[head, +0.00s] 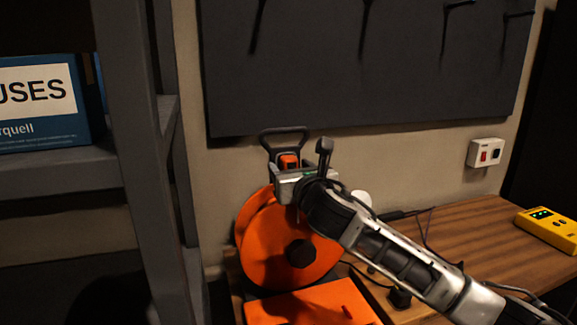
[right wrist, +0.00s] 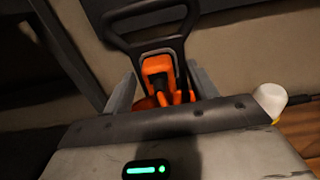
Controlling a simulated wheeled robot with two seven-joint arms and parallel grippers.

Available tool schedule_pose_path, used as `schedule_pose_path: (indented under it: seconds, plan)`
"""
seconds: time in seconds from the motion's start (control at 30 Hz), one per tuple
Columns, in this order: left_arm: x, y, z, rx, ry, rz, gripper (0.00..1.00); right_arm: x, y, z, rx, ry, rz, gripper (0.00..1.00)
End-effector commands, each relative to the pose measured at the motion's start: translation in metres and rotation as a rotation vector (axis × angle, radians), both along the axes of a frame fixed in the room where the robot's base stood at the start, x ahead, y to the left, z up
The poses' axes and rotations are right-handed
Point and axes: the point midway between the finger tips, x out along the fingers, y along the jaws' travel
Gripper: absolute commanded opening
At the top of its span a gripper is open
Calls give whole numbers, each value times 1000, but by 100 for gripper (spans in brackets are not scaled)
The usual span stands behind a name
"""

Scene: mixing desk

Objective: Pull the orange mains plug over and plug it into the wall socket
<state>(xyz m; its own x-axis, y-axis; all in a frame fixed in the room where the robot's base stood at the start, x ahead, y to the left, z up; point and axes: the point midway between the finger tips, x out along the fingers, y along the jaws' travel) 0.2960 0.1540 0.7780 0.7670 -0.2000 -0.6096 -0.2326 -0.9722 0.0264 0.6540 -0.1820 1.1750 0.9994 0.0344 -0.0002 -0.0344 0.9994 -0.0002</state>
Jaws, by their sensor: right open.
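The orange mains plug (head: 288,161) sits at the top of the orange cable reel (head: 270,255), just below the reel's black handle. In the right wrist view the orange plug (right wrist: 160,75) shows between the two fingers of my right gripper (right wrist: 160,88), which is open around it. In the head view my right gripper (head: 288,168) is at the top of the reel and hides part of it. The wall socket (head: 486,153), a white plate with a red switch and a dark outlet, is on the wall at the right. My left gripper is not in view.
A wooden desk (head: 470,240) runs below the socket. A yellow device (head: 548,230) lies at its right end. A grey shelf post (head: 150,180) and a blue box (head: 40,105) are at the left. An orange case (head: 310,305) is in front of the reel.

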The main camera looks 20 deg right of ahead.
Motion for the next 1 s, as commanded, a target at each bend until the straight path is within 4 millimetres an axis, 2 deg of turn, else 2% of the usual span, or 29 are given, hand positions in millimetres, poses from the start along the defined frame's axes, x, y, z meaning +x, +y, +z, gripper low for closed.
schedule_pose_path:
  seconds: [0.53,0.73,0.77,1.0]
  plan:
    - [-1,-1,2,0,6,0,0,0,0,0,0,0,0,58]
    - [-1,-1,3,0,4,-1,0,0,0,0,0,0,0,3]
    - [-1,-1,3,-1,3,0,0,0,0,0,0,0,0,0]
    - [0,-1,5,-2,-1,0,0,-4,0,0,-1,-1,-1,0]
